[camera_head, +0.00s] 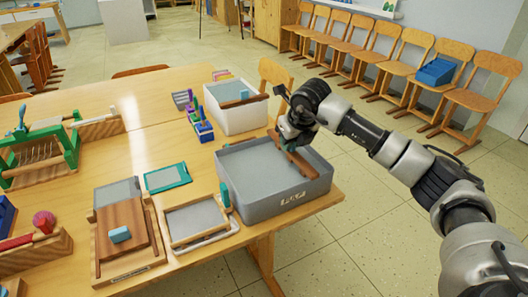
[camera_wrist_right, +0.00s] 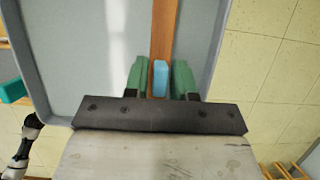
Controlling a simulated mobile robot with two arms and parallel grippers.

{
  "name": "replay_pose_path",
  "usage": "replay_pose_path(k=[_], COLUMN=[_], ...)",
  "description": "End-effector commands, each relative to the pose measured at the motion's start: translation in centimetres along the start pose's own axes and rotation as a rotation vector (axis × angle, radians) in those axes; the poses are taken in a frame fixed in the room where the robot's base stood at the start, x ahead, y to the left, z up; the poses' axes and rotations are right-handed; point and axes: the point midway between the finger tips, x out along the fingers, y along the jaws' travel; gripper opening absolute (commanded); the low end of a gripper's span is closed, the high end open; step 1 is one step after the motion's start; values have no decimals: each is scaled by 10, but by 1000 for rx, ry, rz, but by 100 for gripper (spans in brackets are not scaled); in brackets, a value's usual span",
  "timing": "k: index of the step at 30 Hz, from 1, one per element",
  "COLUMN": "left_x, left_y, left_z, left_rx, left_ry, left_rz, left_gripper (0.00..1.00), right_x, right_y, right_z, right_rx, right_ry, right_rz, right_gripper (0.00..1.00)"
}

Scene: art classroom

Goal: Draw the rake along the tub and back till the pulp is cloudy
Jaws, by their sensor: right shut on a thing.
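The grey tub (camera_head: 285,205) stands at the right end of the table, with flat grey pulp (camera_head: 248,175) inside. I cannot tell how cloudy the pulp is. The wooden rake (camera_head: 302,164) lies across the tub's right part. My right gripper (camera_head: 290,140) is over the tub's far right side, shut on the rake. In the right wrist view the green fingers (camera_wrist_right: 161,80) close on a blue piece (camera_wrist_right: 160,76) in line with the rake's brown bar (camera_wrist_right: 163,30). The rake's head is not clear. My left gripper is not in view.
A white bin (camera_head: 238,118) stands behind the tub. A framed screen (camera_head: 200,240) and a wooden board (camera_head: 125,240) lie left of it; a teal frame (camera_head: 167,177) lies behind them. Chairs (camera_head: 400,70) line the wall. Floor is clear right of the table.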

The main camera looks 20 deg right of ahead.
Motion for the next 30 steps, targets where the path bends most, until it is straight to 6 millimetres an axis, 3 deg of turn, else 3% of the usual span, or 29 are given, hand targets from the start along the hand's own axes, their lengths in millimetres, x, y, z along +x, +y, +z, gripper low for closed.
replay_pose_path(k=[3, 9, 24, 25, 27, 30], left_x=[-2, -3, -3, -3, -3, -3], left_y=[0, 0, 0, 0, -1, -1], left_z=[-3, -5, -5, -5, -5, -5], left_rx=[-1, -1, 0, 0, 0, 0], left_ry=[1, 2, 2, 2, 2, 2], left_rz=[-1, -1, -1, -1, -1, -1], left_gripper=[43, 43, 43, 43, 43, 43], right_x=[-1, -1, -2, -2, -2, -1], right_y=[-27, -53, -63, -63, -63, -62], right_z=[0, 1, 1, 1, 1, 1], right_rx=[4, 3, 2, 2, 2, 2], right_ry=[-3, -2, -4, -4, -4, -3], right_rz=[-2, -1, -4, -5, -5, -3], right_gripper=[0, 0, 0, 29, 40, 40])
